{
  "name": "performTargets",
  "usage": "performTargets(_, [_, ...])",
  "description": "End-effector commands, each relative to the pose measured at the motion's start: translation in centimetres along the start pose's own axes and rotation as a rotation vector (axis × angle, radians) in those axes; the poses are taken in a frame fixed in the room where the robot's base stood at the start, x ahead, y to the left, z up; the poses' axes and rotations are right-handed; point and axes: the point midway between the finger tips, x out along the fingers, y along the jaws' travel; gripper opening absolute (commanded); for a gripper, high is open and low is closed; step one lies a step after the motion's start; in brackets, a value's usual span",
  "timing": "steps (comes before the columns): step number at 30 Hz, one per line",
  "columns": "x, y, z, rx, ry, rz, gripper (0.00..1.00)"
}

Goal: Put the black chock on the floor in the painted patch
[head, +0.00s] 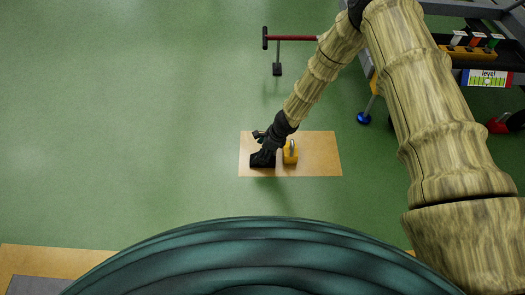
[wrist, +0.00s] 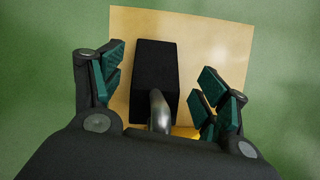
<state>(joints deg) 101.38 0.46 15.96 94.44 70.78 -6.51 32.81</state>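The black chock (head: 261,162) lies on the tan painted patch (head: 318,155) on the green floor, near the patch's left side. In the wrist view the chock (wrist: 155,72) shows as a dark block on the patch (wrist: 225,45). My gripper (wrist: 160,90) is open above it, with one finger to each side and visible gaps between the pads and the chock. In the head view my gripper (head: 266,150) is right at the chock and hides part of it. A grey curved bar (wrist: 160,112) shows at the chock's near end; I cannot tell which thing it belongs to.
A yellow block with a grey loop (head: 290,155) stands on the patch, just right of the chock. A red-handled stand (head: 278,55) is at the back. A rack with a "level" label (head: 487,78) and a blue foot (head: 364,118) is at right. The floor at left is clear.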

Motion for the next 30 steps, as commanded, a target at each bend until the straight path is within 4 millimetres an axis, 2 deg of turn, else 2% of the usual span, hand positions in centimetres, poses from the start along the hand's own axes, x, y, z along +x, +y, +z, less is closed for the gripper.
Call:
performTargets(11, [-0.4,0.0,0.1,0.000,0.000,0.000,0.77])
performTargets(14, [-1.6,0.0,0.2,0.000,0.000,0.000,0.77])
performTargets(24, [-7.8,-0.1,0.2,0.000,0.000,-0.001,0.77])
performTargets(30, [-10.7,0.0,0.1,0.000,0.000,0.000,0.77])
